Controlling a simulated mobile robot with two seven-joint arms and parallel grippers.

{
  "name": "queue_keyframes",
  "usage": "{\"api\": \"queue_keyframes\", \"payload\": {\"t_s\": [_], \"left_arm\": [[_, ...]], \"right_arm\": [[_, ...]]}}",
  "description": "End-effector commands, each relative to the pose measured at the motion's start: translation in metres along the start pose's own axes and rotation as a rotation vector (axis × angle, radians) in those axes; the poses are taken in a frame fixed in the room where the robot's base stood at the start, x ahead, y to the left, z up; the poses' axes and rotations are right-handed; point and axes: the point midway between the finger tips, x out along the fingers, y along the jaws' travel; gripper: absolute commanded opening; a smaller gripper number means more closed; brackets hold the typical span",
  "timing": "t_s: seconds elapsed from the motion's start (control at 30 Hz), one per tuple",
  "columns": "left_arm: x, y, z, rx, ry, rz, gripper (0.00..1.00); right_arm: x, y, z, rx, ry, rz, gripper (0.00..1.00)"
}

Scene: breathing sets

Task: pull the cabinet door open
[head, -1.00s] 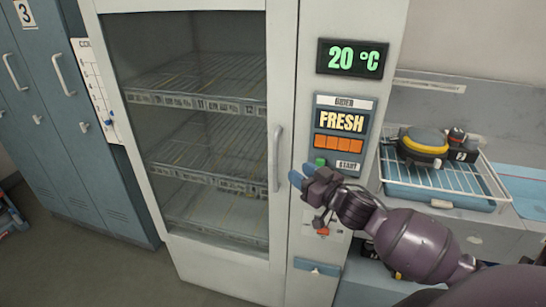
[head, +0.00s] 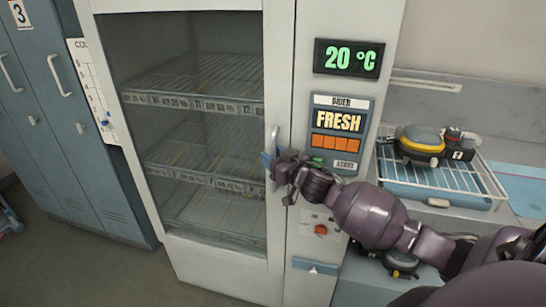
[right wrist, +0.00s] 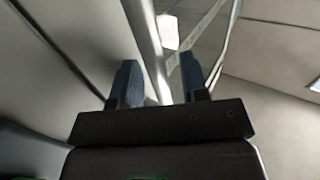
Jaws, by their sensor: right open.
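The cabinet (head: 280,235) has a glass door (head: 190,70) in a white frame, and the door looks closed. Its upright handle (head: 274,138) is on the right side of the frame. My right gripper (head: 267,160) is at the handle's middle, with its fingers open. In the right wrist view, the handle (right wrist: 150,50) runs between the two blue fingertips (right wrist: 158,85), with a gap visible at the right finger. The gripper hides part of the handle in the head view. My left gripper is not in view.
A control panel with a display (head: 349,58) reading 20 °C is right of the door. Blue lockers (head: 60,130) stand at the left. A wire rack (head: 470,178) with a yellow-and-black device (head: 420,140) is on the right counter.

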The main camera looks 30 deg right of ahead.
Motion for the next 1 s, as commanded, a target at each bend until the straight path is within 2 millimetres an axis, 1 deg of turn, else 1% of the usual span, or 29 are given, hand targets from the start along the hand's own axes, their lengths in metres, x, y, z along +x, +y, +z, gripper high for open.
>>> {"api": "queue_keyframes", "payload": {"t_s": [0.17,0.2,0.43,0.77,1.0], "left_arm": [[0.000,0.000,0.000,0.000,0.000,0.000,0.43],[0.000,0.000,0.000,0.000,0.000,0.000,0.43],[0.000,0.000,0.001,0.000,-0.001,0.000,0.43],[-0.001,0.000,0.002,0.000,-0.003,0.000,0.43],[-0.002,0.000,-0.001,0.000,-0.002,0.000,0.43]], "right_arm": [[0.000,0.000,0.000,0.000,0.000,0.000,0.41],[0.000,0.000,0.000,0.000,0.000,0.000,0.35],[0.000,0.000,0.000,0.001,0.000,0.000,0.00],[-0.001,-0.001,0.000,0.001,0.000,0.002,0.00],[-0.006,-0.013,0.000,0.004,0.000,0.018,0.00]]}}
